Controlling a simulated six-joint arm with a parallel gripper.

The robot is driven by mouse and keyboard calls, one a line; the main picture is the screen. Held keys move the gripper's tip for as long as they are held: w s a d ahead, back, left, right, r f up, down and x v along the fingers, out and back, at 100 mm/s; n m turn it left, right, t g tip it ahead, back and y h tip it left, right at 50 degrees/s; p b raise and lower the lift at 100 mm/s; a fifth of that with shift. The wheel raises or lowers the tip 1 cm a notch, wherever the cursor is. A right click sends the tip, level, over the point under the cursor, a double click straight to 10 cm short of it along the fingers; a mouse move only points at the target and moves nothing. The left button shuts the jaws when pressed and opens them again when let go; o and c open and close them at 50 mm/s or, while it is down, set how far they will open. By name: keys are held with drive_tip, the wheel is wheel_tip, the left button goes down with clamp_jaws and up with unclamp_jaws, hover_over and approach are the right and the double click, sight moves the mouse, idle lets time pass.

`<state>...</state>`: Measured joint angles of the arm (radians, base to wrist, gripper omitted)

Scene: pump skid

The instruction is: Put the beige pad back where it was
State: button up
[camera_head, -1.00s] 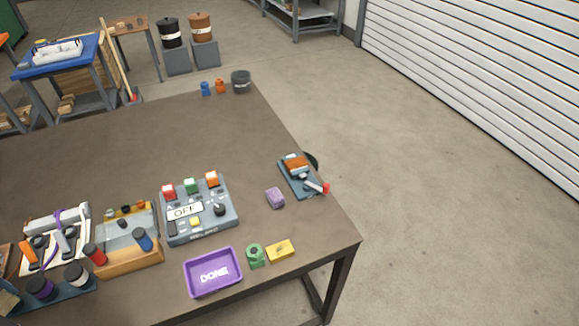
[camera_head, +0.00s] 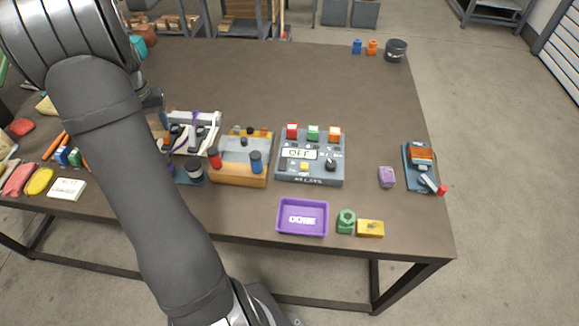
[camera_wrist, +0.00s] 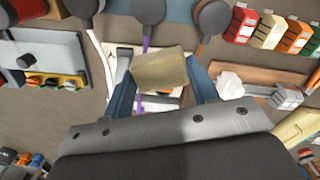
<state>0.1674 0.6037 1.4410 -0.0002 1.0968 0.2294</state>
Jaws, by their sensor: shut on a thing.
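The beige pad (camera_wrist: 160,71) is in the wrist view, between the two fingers of my gripper (camera_wrist: 161,80). The fingers are shut on its sides and hold it above the table items. Below and behind it is a white board (camera_wrist: 124,58) with a purple cord, partly hidden by the pad. In the head view my arm covers most of the gripper, and the pad cannot be made out there. The white fixture with the purple cord (camera_head: 196,118) shows just right of my wrist in that view.
A wooden-based unit (camera_head: 238,177) and a grey OFF control box (camera_head: 310,180) stand to the right. The purple DONE tray (camera_head: 303,232) is near the front edge. Several colored pads, including a yellow one (camera_head: 40,181), lie at the left. The table's back middle is clear.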

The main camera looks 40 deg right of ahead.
drive_tip(key=s+d+m, duration=0.2)
drive_tip(key=s+d, duration=0.8)
drive_tip(key=d, duration=0.5)
drive_tip(key=s+d+m, duration=0.2)
drive_tip(key=s+d, duration=0.8)
drive_tip(key=d, duration=0.5)
drive_tip(key=s+d+m, duration=0.2)
drive_tip(key=s+d, duration=0.1)
drive_tip(key=s, duration=0.8)
drive_tip(key=s+d+m, duration=0.1)
drive_tip(key=s+d, duration=0.2)
drive_tip(key=s, duration=0.8)
drive_tip(key=s+d+m, duration=0.2)
drive_tip(key=s+d, duration=0.2)
drive_tip(key=s, duration=0.7)
drive_tip(key=w+f, duration=0.2)
drive_tip(key=w, duration=0.1)
drive_tip(key=w+d+f, duration=0.1)
drive_tip(key=w+f, duration=0.2)
drive_tip(key=w, duration=0.1)
drive_tip(key=w+d+f, duration=0.1)
drive_tip(key=w+f, duration=0.1)
drive_tip(key=w, duration=0.2)
drive_tip(key=shift+w+d+f, duration=0.15)
drive_tip(key=shift+d+f, duration=0.05)
drive_tip(key=shift+d, duration=0.05)
drive_tip(key=shift+f, duration=2)
